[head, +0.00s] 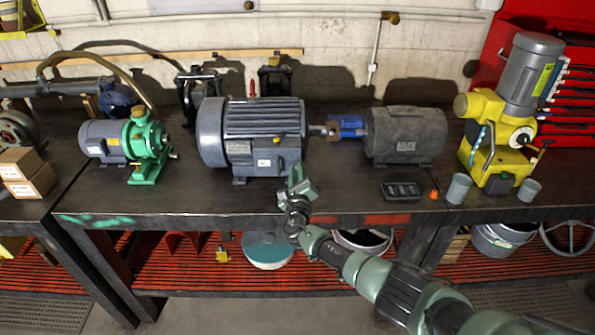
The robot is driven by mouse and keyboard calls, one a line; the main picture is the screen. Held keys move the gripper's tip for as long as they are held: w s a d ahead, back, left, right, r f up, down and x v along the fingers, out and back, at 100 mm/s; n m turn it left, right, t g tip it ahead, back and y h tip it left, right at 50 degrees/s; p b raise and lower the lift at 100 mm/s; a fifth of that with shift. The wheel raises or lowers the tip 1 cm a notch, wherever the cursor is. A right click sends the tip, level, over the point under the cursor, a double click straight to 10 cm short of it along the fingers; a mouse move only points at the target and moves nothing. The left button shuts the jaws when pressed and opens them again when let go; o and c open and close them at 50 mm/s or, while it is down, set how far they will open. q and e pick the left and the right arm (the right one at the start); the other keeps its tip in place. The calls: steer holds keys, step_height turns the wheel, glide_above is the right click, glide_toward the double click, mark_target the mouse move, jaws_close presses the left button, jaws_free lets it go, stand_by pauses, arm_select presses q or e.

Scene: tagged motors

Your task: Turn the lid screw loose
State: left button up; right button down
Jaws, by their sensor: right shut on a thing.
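The large blue-grey motor (212,130) stands on the dark bench with its shaft to the right. Its terminal box (280,157) faces me, with a small white tag on its front. My right gripper (297,175) is at the right front edge of this box, reaching up from below. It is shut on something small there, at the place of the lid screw. The screw itself is hidden by the fingers, and its turn cannot be seen. My left gripper is not in view.
A green pump with a grey motor (105,140) stands to the left. A dark grey motor (405,135) and a yellow machine (487,143) stand to the right. A black tray (402,190) and grey cups (458,188) are near the front edge. Bare bench top lies left of my gripper.

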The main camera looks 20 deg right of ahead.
steer(key=shift+w+d+r, duration=0.15)
steer(key=shift+r, duration=0.2)
steer(key=c, duration=1.4)
jaws_free()
steer(key=shift+o, duration=0.5)
steer(key=shift+w+f, duration=0.1)
steer(key=shift+f, duration=0.25)
steer(key=v, duration=0.7)
steer(key=shift+s+p, duration=0.3)
steer(key=shift+s, duration=0.05)
